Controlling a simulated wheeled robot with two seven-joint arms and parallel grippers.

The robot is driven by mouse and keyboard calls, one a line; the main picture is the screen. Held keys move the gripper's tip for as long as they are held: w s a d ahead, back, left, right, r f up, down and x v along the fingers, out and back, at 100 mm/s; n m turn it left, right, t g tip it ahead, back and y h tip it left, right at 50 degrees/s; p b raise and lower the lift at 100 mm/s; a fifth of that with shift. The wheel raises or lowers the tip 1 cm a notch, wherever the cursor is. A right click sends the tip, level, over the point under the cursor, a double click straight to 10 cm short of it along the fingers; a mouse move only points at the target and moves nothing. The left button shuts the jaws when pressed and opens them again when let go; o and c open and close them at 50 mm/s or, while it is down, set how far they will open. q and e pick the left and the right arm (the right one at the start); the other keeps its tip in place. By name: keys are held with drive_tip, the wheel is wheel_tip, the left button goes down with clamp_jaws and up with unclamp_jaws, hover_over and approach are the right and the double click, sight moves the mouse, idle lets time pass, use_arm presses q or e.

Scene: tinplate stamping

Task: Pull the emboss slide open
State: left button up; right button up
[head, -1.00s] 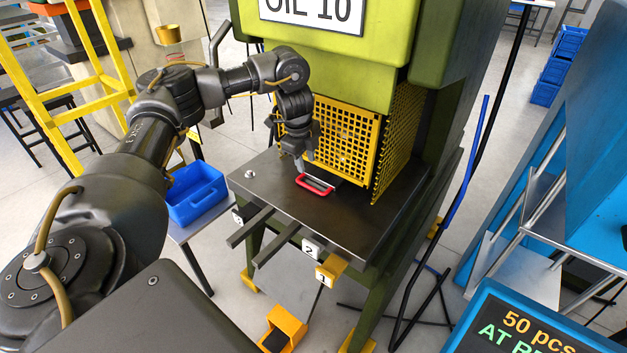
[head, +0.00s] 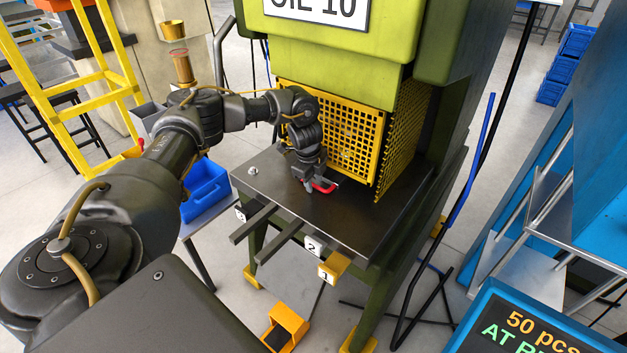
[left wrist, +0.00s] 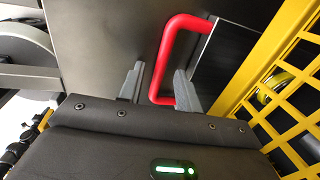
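The emboss slide's red handle (head: 325,188) is a U-shaped loop on the dark press table, in front of the yellow mesh guard. My left gripper (head: 311,186) is down at the handle and hides its left part in the head view. In the left wrist view, the red handle (left wrist: 163,60) joins a grey metal plate (left wrist: 208,62), apparently the slide, beside the guard. My left gripper's fingers (left wrist: 158,72) are apart, with the handle's long bar between them. One finger is inside the loop, and small gaps show on both sides. My right gripper is out of view.
The yellow mesh guard (head: 340,130) stands close behind and right of my left gripper. The dark press table (head: 375,222) is clear toward the front, with numbered bars at its front edge. A blue bin (head: 205,188) sits to the left.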

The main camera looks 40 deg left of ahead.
use_arm(q)
clamp_jaws()
